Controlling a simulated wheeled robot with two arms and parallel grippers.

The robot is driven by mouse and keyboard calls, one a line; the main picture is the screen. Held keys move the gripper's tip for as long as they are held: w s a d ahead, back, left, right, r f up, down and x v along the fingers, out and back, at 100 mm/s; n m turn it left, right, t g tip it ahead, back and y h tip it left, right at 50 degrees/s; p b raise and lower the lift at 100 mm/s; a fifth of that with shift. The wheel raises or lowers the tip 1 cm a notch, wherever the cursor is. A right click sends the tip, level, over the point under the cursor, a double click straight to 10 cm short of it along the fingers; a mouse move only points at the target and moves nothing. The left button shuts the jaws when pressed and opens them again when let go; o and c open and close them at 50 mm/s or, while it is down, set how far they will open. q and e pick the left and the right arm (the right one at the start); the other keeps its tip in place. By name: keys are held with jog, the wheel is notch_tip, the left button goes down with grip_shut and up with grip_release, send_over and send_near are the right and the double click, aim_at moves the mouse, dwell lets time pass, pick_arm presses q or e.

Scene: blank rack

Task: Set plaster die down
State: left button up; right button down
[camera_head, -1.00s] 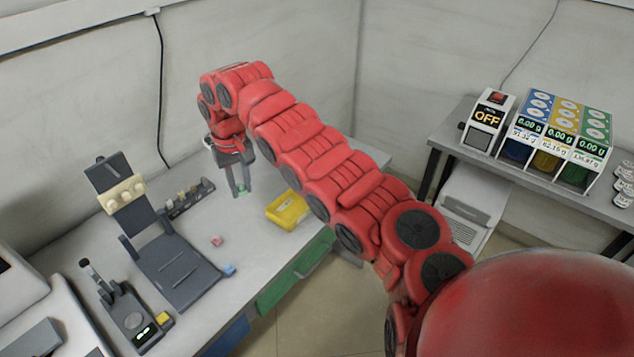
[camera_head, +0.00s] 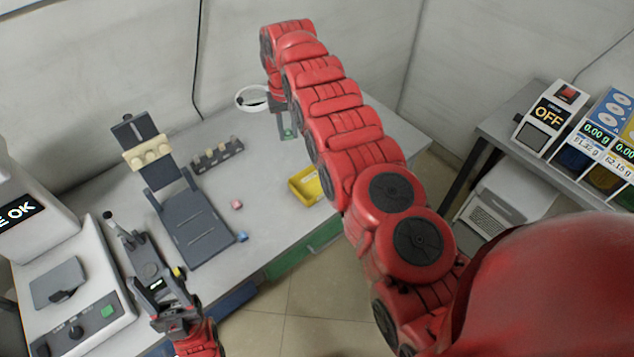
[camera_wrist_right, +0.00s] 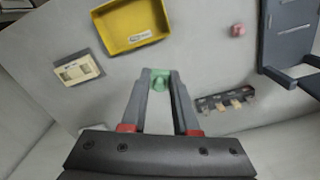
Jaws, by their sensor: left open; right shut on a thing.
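My right gripper (camera_head: 285,131) is shut on a small green piece, which I take to be the plaster die (camera_wrist_right: 160,82). In the right wrist view the green piece sits between the two fingertips, above the grey bench. In the head view the piece (camera_head: 289,134) shows at the fingertips, behind the yellow tray; whether it touches the bench I cannot tell. My left gripper (camera_head: 168,295) is open, low at the left by the dark lever device.
A yellow tray (camera_head: 296,190), pink cube (camera_head: 237,205), blue cube (camera_head: 242,237) and slotted dark rack (camera_head: 217,157) are on the bench. A dark stand (camera_head: 200,226) and lever device (camera_head: 145,262) stand left. A pale block (camera_wrist_right: 78,70) lies near the tray.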

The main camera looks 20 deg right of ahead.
jog(key=shift+s+a+f+p, duration=0.1)
jog(key=shift+a+f+p, duration=0.15)
jog(key=shift+p, duration=0.15)
jog(key=shift+d, duration=0.15)
jog(key=shift+f, duration=0.25)
jog(key=shift+a+f+p, duration=0.1)
jog(key=shift+a+p, duration=0.1)
jog(key=shift+p, duration=0.1)
jog(key=shift+a+f, duration=0.1)
jog(key=shift+s+a+f+p, duration=0.1)
jog(key=shift+f+p, duration=0.35)
jog(key=shift+p, duration=0.2)
